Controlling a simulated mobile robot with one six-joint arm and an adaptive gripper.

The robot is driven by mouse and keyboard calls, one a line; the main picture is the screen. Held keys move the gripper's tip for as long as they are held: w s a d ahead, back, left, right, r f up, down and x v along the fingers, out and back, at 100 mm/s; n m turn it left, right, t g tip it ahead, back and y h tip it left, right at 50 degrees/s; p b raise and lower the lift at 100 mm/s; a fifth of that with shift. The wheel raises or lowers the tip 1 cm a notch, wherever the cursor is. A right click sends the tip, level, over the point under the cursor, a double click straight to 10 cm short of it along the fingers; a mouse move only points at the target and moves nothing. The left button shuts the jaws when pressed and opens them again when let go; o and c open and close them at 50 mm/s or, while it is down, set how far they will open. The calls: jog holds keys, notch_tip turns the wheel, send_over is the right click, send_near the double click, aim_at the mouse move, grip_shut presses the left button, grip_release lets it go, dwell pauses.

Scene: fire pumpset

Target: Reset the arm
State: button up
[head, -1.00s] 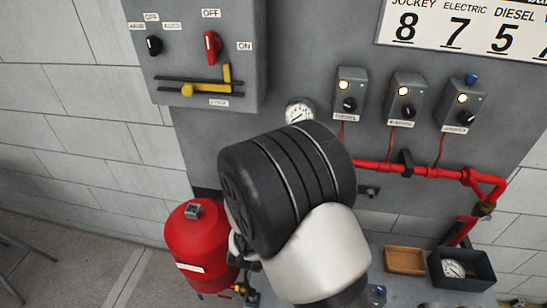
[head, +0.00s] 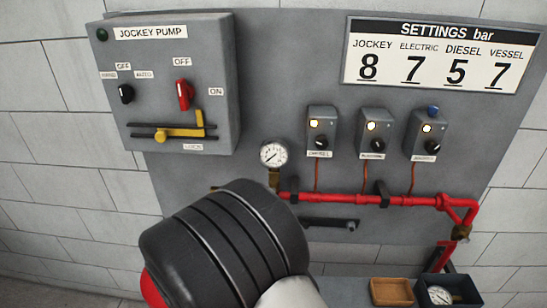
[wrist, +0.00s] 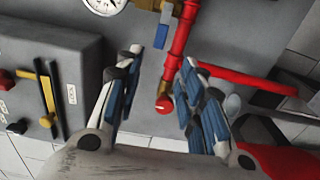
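My gripper (wrist: 158,98) shows in the wrist view with its two blue-padded fingers spread apart. Nothing is held between them; a red pipe (wrist: 180,45) and a blue-handled valve (wrist: 161,35) lie beyond the fingers. In the head view my dark arm link covers the lower middle, and the gripper itself is hidden. The jockey pump box (head: 175,85) with its red switch (head: 184,94), black knob (head: 126,93) and yellow lock bar (head: 180,133) is at upper left. The yellow bar (wrist: 45,92) also shows in the wrist view.
A gauge (head: 273,154) and red pipe (head: 350,199) run along the grey panel. Three small switch boxes (head: 321,131) with lit lamps sit above it. A settings sign (head: 440,55) is at upper right. A wooden tray (head: 391,291) and a dark box (head: 450,290) stand below.

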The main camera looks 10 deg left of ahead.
jog(key=d+r+m+g+y, duration=0.2)
jog(key=d+r+m+g, duration=0.5)
jog(key=d+m, duration=0.2)
jog(key=s+d+m+g+h, duration=0.1)
jog(key=s+d+m+g, duration=0.2)
jog(key=s+d, duration=0.6)
jog(key=s+d+r+m+g+h, duration=0.1)
jog(key=s+d+m+g+h, duration=0.1)
jog(key=s+d+m, duration=0.4)
jog(key=s+d+g, duration=0.1)
jog(key=s+d, duration=0.3)
jog(key=s, duration=0.4)
jog(key=shift+s+r+m+b, duration=0.15)
jog(key=shift+s+m+b, duration=0.05)
jog(key=shift+m+b, duration=0.2)
jog(key=shift+d, duration=0.1)
